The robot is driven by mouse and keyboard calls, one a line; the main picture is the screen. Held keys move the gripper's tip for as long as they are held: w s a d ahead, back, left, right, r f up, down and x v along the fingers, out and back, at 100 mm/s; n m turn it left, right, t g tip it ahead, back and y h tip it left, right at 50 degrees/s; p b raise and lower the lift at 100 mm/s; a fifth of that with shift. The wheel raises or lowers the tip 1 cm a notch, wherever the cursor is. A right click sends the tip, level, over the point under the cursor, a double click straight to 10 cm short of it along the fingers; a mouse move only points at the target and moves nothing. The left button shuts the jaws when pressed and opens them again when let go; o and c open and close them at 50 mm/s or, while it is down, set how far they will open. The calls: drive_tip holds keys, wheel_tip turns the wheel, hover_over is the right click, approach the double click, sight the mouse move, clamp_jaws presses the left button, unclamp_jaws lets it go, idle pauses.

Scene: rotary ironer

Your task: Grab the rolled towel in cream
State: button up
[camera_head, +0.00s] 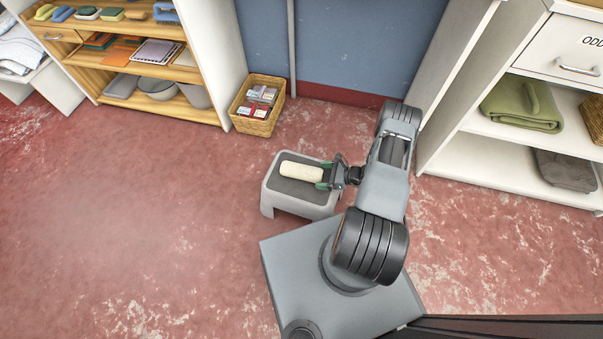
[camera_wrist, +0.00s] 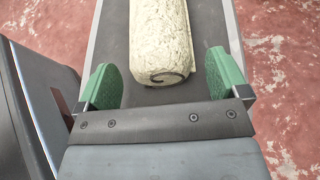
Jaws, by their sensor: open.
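The cream rolled towel (camera_head: 301,171) lies on its side on the dark top of a small grey step stool (camera_head: 278,195). In the wrist view the towel (camera_wrist: 162,40) runs away from me, with its near spiral end just ahead of the gripper's palm. My gripper (camera_head: 324,178) is at the towel's right end in the head view. Its two green fingers (camera_wrist: 163,82) are open, one on each side of the towel's near end, with a gap on both sides. Nothing is held.
A wicker basket (camera_head: 257,105) with small boxes stands on the floor behind the stool. A wooden shelf (camera_head: 150,65) is at the upper left. A white shelf unit with a green folded towel (camera_head: 522,105) is at the right. The red floor left of the stool is clear.

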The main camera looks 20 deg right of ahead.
drive_tip(key=shift+x, duration=0.9)
drive_tip(key=shift+c, duration=0.4)
drive_tip(key=c, duration=0.9)
drive_tip(key=shift+r, duration=0.1)
drive_tip(key=shift+c, duration=0.2)
